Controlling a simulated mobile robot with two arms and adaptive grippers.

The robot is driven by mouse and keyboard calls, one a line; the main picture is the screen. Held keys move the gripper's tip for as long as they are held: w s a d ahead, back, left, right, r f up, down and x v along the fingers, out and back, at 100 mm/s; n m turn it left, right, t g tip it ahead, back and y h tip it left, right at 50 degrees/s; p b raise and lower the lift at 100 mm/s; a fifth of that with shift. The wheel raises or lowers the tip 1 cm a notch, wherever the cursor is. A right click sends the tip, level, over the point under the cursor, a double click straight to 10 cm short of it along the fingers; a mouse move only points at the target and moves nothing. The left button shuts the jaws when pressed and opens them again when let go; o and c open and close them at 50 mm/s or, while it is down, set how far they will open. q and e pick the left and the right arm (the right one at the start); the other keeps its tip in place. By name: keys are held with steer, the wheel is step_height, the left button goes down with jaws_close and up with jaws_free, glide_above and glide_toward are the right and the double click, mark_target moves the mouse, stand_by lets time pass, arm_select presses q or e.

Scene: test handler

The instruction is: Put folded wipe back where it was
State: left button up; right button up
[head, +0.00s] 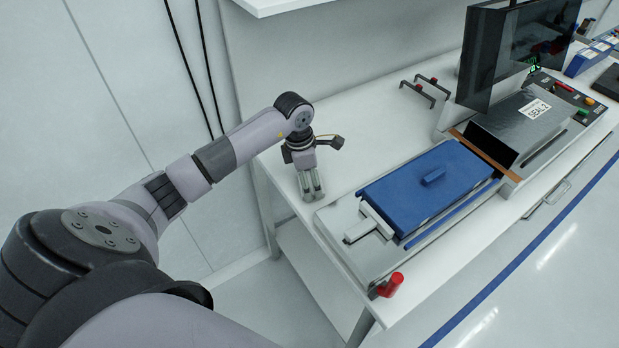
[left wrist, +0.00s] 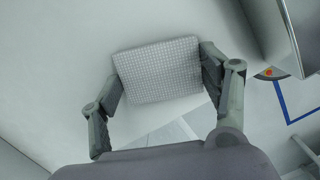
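The folded wipe (left wrist: 158,70) is a pale grey, finely checked rectangular pad in the left wrist view. It fills the gap between the two fingers of my left gripper, with a finger against its left and right edges, so the gripper looks shut on it. In the head view my left gripper (head: 313,193) points down over the white bench top, just left of the fixture plate. I cannot make out the wipe there, nor tell whether it touches the bench. My right gripper is not in view.
A fixture plate (head: 337,218) carries a blue lidded tray (head: 420,190) right of my left gripper. A red knob (head: 390,284) stands at the bench's front edge. Black handles (head: 418,90), a sealing unit (head: 515,125) and a dark screen (head: 515,50) stand farther back. Bare bench (head: 350,130) lies behind the gripper.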

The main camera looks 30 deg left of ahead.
arm_select(q)
steer(key=o, duration=0.5)
steer(key=shift+c, duration=0.2)
steer(key=shift+r, duration=0.2)
step_height(320, 180, up, 12)
steer(key=s+a+b, duration=0.1)
steer(key=shift+a+b, duration=0.15)
steer(key=shift+b, duration=0.25)
steer(key=shift+s+f, duration=0.1)
